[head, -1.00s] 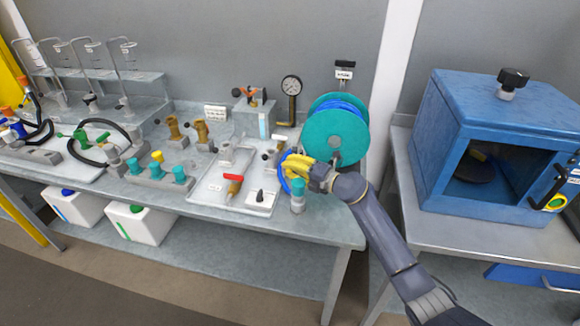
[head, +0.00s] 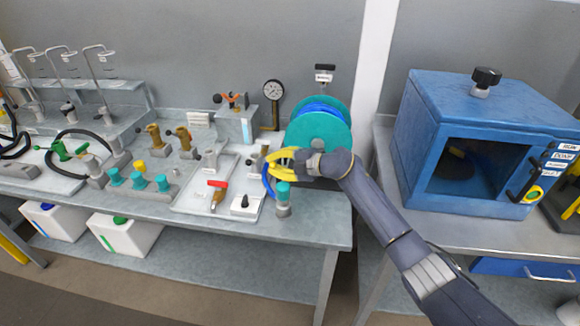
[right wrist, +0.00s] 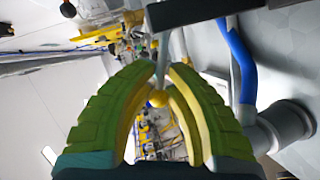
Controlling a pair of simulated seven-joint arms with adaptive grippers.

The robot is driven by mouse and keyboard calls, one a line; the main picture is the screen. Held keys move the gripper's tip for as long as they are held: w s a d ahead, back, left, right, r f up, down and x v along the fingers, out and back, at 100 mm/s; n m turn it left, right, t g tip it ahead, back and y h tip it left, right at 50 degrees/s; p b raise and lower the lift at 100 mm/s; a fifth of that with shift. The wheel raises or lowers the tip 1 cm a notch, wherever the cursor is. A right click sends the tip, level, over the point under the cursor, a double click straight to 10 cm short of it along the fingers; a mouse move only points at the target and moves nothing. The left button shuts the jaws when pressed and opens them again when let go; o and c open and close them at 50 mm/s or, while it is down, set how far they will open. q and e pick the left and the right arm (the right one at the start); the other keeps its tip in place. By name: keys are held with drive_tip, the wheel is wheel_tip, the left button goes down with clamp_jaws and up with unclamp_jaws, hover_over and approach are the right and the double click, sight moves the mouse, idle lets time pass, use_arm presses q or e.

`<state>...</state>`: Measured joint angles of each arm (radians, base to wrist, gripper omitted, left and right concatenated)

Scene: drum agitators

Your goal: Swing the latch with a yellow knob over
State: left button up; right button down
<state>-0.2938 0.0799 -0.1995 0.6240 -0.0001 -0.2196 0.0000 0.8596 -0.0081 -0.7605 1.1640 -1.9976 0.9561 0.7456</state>
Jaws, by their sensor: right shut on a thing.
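My right gripper (head: 275,168) has yellow fingers and is at the front right of the left bench, just left of and below the teal reel. In the right wrist view its fingers (right wrist: 162,68) close around a slim grey bar (right wrist: 163,50) that ends in a round yellow knob (right wrist: 158,98). The knob lies between the fingers, back from their tips. In the head view the fingers hide the knob and latch, so I cannot tell there how far the latch is swung. My left gripper is not in view.
The teal reel (head: 320,137) with blue hose stands close behind the gripper. A teal-capped post (head: 283,199) stands just in front. A white tray (head: 190,203) with a red-handled valve (head: 217,190) is to the left. A blue cabinet (head: 425,108) stands on the right bench.

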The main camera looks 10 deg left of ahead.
drive_tip(key=shift+w+r+m+g, duration=0.3)
drive_tip(key=shift+r+m+g, duration=0.15)
drive_tip(key=shift+m, duration=0.35)
drive_tip(key=shift+w+d, duration=0.1)
drive_tip(key=shift+r, duration=0.1)
drive_tip(key=c, duration=1.5)
unclamp_jaws()
drive_tip(key=shift+d, duration=0.1)
drive_tip(key=shift+c, duration=0.2)
drive_tip(key=shift+o, duration=0.9)
drive_tip(key=v, duration=1.1)
drive_tip(key=shift+d+r, duration=0.3)
drive_tip(key=shift+r, duration=0.1)
